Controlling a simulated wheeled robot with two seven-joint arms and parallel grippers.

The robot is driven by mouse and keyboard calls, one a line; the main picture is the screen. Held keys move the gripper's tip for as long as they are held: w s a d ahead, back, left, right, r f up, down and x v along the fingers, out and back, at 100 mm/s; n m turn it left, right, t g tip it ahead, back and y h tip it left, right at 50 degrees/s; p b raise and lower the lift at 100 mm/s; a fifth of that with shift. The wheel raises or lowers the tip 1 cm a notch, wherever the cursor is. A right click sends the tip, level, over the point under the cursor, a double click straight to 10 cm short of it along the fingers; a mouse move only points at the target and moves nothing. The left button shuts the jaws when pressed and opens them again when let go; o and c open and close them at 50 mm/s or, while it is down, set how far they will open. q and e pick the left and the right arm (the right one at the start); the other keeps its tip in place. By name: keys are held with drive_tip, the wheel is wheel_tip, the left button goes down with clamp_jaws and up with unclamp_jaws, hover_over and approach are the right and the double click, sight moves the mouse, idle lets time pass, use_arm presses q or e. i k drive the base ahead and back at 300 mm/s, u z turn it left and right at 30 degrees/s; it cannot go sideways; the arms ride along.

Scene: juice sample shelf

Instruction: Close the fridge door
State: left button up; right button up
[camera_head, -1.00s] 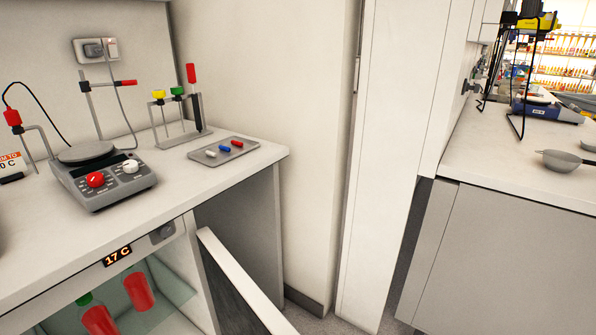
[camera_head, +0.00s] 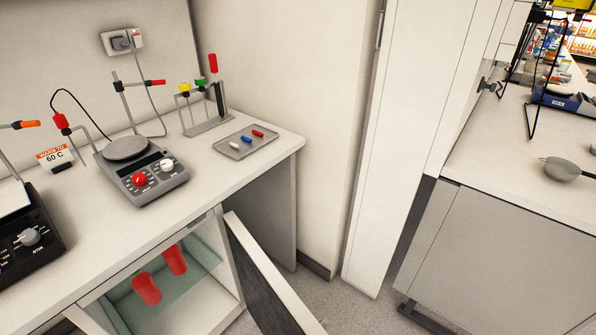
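The fridge door (camera_head: 268,280) stands open. It swings out from the right side of the fridge opening under the left counter, with its white edge facing up and its lower end cut off by the bottom of the view. The fridge (camera_head: 205,285) has a pale inside with a glass-like shelf. Two red containers (camera_head: 146,289) (camera_head: 174,259) stand in it, tilted in the picture. Neither of my grippers shows in the head view.
A hotplate (camera_head: 145,172), a small tray (camera_head: 240,147) with coloured pieces and a rack (camera_head: 206,122) stand on the counter. A white pillar (camera_head: 395,150) and a grey cabinet (camera_head: 500,270) are to the right. Grey floor (camera_head: 345,305) shows between door and cabinet.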

sight(274, 307)
drive_tip(key=k, duration=0.5)
drive_tip(key=z, duration=1.7)
drive_tip(key=i, duration=1.8)
drive_tip(key=u, duration=3.55)
